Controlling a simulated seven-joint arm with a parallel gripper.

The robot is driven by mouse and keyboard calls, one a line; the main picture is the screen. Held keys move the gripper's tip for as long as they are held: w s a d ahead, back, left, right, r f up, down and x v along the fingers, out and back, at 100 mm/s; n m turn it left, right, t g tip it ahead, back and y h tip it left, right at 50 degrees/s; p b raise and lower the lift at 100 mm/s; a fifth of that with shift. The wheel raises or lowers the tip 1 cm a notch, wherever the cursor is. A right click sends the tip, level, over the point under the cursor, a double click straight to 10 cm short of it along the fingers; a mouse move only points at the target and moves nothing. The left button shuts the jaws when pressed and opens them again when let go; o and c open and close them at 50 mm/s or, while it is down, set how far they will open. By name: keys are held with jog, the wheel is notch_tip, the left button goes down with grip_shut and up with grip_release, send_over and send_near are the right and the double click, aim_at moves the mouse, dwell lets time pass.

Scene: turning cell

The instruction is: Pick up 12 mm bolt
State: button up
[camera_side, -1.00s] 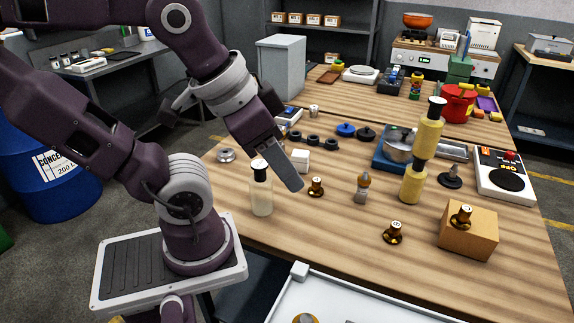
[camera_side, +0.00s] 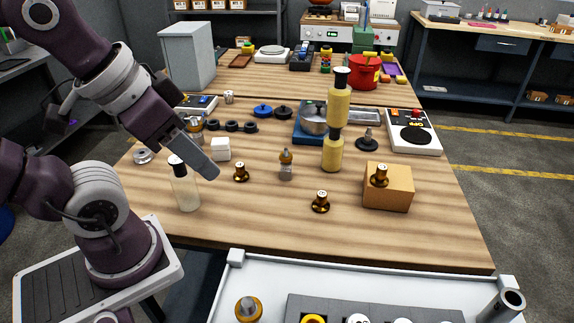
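Several dark bronze bolt-like pieces with pale marked tops stand on the wooden table. One bolt (camera_side: 240,172) stands just right of my gripper's tip, another bolt (camera_side: 320,202) stands nearer the front edge, and a third bolt (camera_side: 380,176) is at a cardboard box. The marks on their tops are too small to read, so I cannot tell which is 12 mm. My gripper (camera_side: 212,171) slants down to the right, its tip close to the first bolt in the picture. Only one flat grey side of it shows, so its opening is hidden. I see nothing held.
A pale bottle (camera_side: 184,188) stands by my gripper. A white block (camera_side: 221,149), a small grey-orange bottle (camera_side: 286,164), a tall yellow bottle (camera_side: 333,152) and the cardboard box (camera_side: 388,195) stand around the bolts. A white tray (camera_side: 262,267) lies in front. The table's front middle is clear.

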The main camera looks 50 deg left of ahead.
jog(key=shift+o, duration=1.1)
